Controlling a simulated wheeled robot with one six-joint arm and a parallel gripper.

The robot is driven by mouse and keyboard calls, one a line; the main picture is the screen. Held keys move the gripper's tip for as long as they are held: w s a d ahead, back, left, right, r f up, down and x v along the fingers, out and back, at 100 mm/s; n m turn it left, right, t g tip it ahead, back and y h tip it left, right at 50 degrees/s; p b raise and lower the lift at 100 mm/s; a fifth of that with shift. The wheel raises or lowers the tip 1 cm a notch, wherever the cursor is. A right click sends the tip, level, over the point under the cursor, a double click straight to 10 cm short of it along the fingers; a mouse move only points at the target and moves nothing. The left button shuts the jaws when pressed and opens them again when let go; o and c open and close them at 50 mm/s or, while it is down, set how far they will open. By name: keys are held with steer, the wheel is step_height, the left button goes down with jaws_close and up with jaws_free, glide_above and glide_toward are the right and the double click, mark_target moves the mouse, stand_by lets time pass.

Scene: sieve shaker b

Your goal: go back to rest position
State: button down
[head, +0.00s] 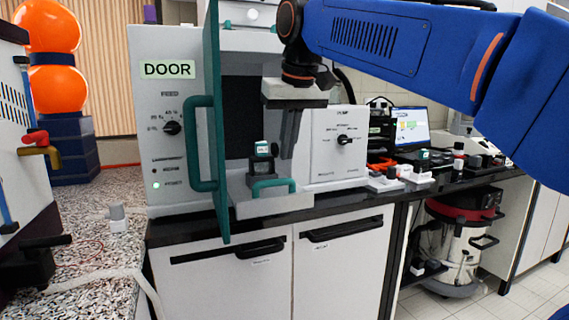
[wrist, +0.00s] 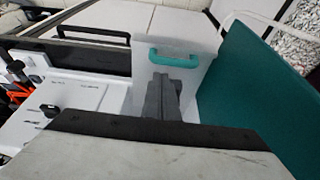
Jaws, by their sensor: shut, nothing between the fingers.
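My gripper (head: 288,142) hangs pointing down from my blue arm, in front of the white sieve shaker (head: 334,135). Its fingers are shut and empty. In the wrist view the grey fingers (wrist: 162,95) lie together, near a teal handle (wrist: 173,58) on a white front. The machine's teal door (head: 212,120) stands open toward the camera, left of my gripper, with a teal handle (head: 192,145). The door also shows as a broad teal panel (wrist: 262,70) in the wrist view. A drawer-like white part with a teal handle (head: 273,186) sticks out below my gripper.
The black counter (head: 350,188) carries small items, a laptop (head: 410,126) and several small jars to the right. White cupboards (head: 240,275) stand below. A steel vacuum (head: 458,245) is under the counter at right. Orange spheres (head: 55,60) stand at left.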

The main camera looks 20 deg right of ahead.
steer(key=s+d+f, duration=0.1)
steer(key=s+f, duration=0.5)
steer(key=f, duration=0.6)
steer(key=s+d+f, duration=0.1)
steer(key=s+f, duration=0.6)
steer(key=f, duration=0.5)
steer(key=s+d+f, duration=0.1)
steer(key=s+f, duration=0.6)
steer(key=f, duration=0.5)
steer(key=shift+d+t, duration=0.3)
steer(key=shift+t, duration=0.1)
